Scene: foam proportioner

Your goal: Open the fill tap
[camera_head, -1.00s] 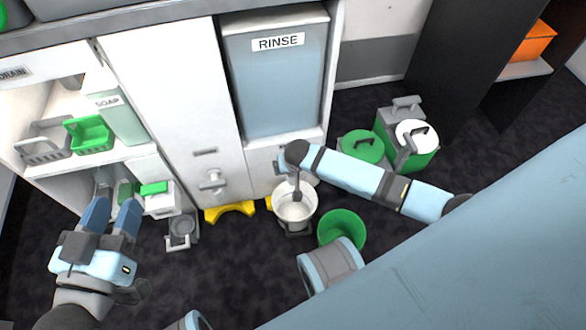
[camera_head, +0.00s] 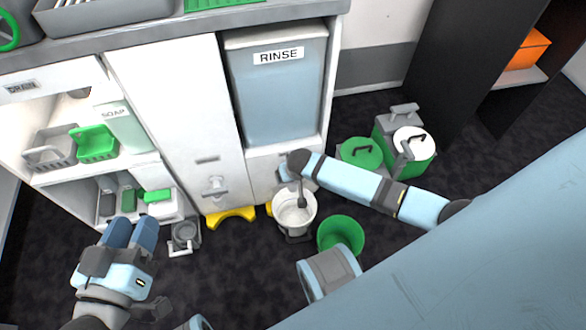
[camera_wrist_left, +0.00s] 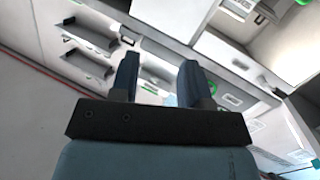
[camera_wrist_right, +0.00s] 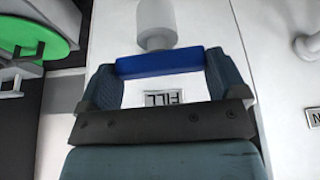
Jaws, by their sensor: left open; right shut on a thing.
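In the right wrist view my right gripper (camera_wrist_right: 160,75) is shut on the blue handle (camera_wrist_right: 160,63) of the fill tap, one finger at each end. The tap's pale round body (camera_wrist_right: 155,22) is beyond the handle, and the FILL label (camera_wrist_right: 165,98) shows between the fingers. In the head view the right gripper is at the cabinet front below the RINSE tank (camera_head: 285,95), and my wrist mostly hides the tap. A white bucket (camera_head: 295,212) stands below it. My left gripper (camera_head: 132,232) is open and empty, low in front of the left shelves.
A green bucket (camera_head: 341,236) stands right of the white one. A second tap (camera_head: 216,188) is on the cabinet front to the left, above a yellow stand (camera_head: 231,217). Dark floor is open near the left gripper.

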